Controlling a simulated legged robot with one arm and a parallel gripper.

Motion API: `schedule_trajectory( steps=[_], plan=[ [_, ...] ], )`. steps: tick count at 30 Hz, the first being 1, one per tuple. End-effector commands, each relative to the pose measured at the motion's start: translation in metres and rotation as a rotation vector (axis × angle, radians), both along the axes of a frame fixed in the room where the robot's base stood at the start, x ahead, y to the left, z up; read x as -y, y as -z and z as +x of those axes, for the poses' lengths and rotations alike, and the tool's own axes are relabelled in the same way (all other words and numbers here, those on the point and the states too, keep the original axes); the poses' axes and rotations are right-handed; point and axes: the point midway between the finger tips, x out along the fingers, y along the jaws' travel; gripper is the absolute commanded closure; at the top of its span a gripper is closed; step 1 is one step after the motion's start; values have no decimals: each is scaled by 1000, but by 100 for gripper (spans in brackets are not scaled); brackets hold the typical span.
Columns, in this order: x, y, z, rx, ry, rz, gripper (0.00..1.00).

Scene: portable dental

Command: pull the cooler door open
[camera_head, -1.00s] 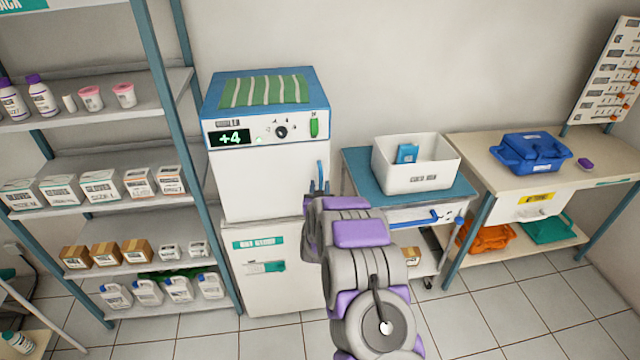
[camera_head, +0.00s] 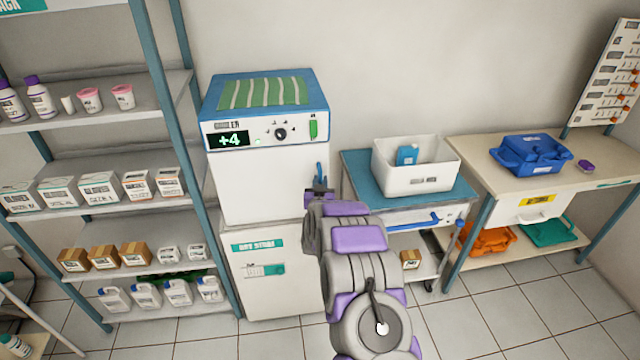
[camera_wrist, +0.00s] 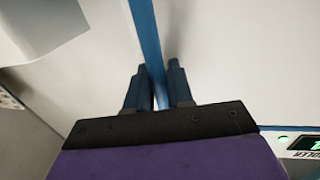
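The cooler (camera_head: 265,130) is a white unit with a blue top and a display reading +4. Its white door (camera_head: 262,185) looks closed or nearly so in the head view. The blue vertical handle (camera_head: 321,172) is at the door's right edge and shows as a blue bar in the wrist view (camera_wrist: 145,40). My gripper (camera_wrist: 155,85) has its two dark fingers close together, one on each side of the bar, with almost no gap left. In the head view my purple and grey arm hides most of the gripper and the handle's lower part.
A white lower cabinet (camera_head: 268,290) stands under the cooler. A shelf rack (camera_head: 170,110) is close on the left. To the right are a blue-topped cart (camera_head: 358,178) with a white bin (camera_head: 415,180) and a table (camera_head: 590,180). Tiled floor is free in front.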

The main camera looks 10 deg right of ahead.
Motion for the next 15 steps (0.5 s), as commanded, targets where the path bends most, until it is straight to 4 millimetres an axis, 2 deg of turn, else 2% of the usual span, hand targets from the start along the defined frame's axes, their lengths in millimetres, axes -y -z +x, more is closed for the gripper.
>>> schedule_trajectory(
  steps=[1,4,15],
  plan=[
    [-1,0,0,0,-1,0,90],
    [-1,0,0,0,-1,0,99],
    [-1,0,0,0,-2,-1,100]
  ],
)
